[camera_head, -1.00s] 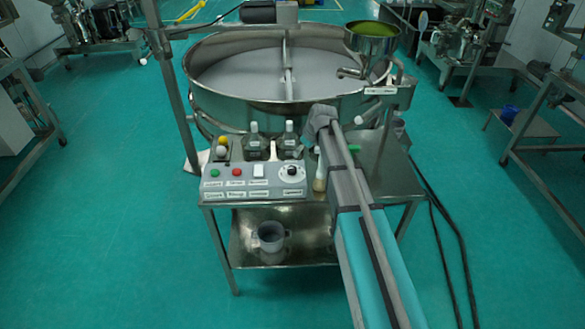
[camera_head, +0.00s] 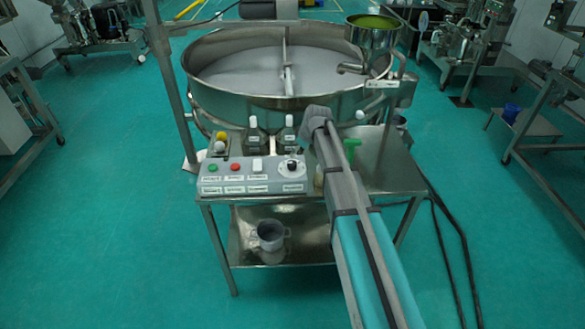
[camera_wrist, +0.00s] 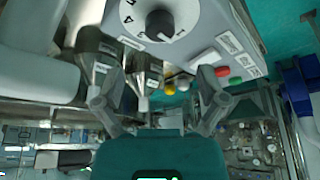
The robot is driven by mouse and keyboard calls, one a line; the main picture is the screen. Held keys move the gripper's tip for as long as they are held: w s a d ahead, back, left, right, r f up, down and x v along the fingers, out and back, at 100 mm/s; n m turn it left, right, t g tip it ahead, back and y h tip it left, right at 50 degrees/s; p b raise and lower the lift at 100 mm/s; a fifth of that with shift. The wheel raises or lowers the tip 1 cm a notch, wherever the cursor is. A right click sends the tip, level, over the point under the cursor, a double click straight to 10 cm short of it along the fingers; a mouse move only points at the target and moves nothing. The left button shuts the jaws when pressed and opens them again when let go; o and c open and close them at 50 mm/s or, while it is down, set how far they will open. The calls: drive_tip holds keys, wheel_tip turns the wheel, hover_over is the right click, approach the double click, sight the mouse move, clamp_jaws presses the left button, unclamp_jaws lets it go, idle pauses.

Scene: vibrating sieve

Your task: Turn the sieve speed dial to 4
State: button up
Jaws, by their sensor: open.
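The speed dial is a dark round knob on a white numbered disc (camera_head: 291,168), at the right end of the grey control box (camera_head: 226,188). In the wrist view the knob (camera_wrist: 159,24) is near the top with its scale turned. In the head view my arm reaches in just right of the dial, and the gripper's fingers cannot be made out.
Green and red buttons (camera_head: 235,167) and a white switch sit on the box left of the dial. Two bottles (camera_head: 254,139) stand close behind it, with yellow and white balls beside them. The round sieve (camera_head: 215,103) is behind. The steel table top is clear at right (camera_head: 395,178).

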sight(293, 163)
drive_tip(key=shift+b+x, duration=3.9)
drive_tip(key=shift+x, duration=0.65)
drive_tip(key=c, duration=1.2)
drive_tip(key=shift+o, duration=0.2)
